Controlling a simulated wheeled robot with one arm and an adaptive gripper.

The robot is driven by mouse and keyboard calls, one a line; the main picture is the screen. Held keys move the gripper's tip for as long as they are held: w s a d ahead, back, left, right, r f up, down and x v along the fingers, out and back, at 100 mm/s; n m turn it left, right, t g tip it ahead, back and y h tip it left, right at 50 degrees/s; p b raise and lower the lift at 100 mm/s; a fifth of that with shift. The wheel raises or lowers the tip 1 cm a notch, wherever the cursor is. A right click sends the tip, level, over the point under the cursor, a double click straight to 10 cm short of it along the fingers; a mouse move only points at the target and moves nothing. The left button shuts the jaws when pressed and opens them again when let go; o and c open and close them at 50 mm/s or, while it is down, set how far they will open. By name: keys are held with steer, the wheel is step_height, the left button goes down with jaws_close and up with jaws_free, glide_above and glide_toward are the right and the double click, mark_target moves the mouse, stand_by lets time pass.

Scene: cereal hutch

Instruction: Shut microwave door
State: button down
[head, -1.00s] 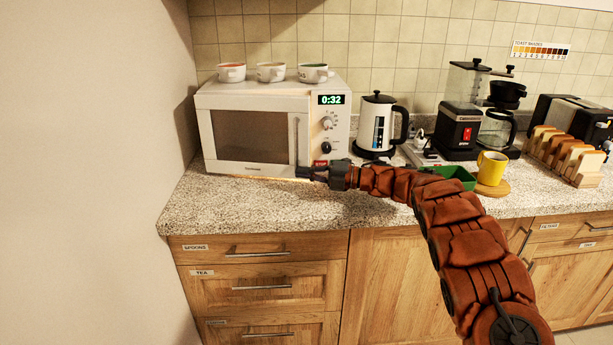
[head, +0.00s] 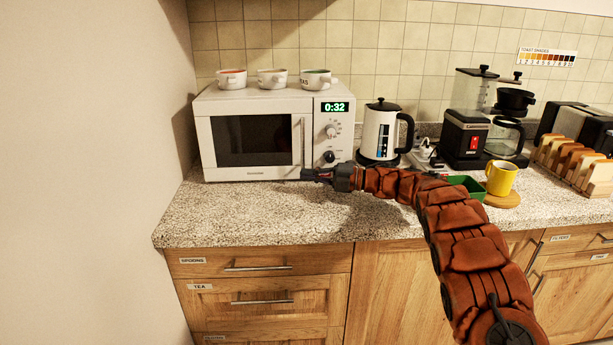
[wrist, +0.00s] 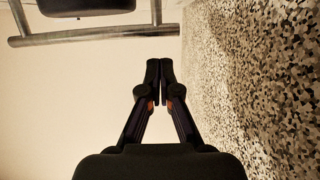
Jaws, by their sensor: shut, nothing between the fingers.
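The white microwave (head: 262,132) stands at the left of the counter. Its door (head: 252,140), with a dark window and a vertical bar handle (head: 303,143), looks flush with the body, and no glow shows along its edges. My gripper (head: 306,174) is shut and empty, low in front of the door near the foot of the handle. In the wrist view, the shut fingertips (wrist: 161,68) point along the pale door front (wrist: 70,95), with the handle (wrist: 95,36) crossing ahead of them. I cannot tell whether the fingertips touch the door.
Several cups, one of them (head: 272,78), sit on top of the microwave. To its right stand a kettle (head: 380,133), a coffee machine (head: 466,135), a green container (head: 467,187) and a yellow mug (head: 501,177). The counter front (head: 245,215) is clear at left.

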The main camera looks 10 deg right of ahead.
step_height(320, 180, up, 10)
stand_by(0.5)
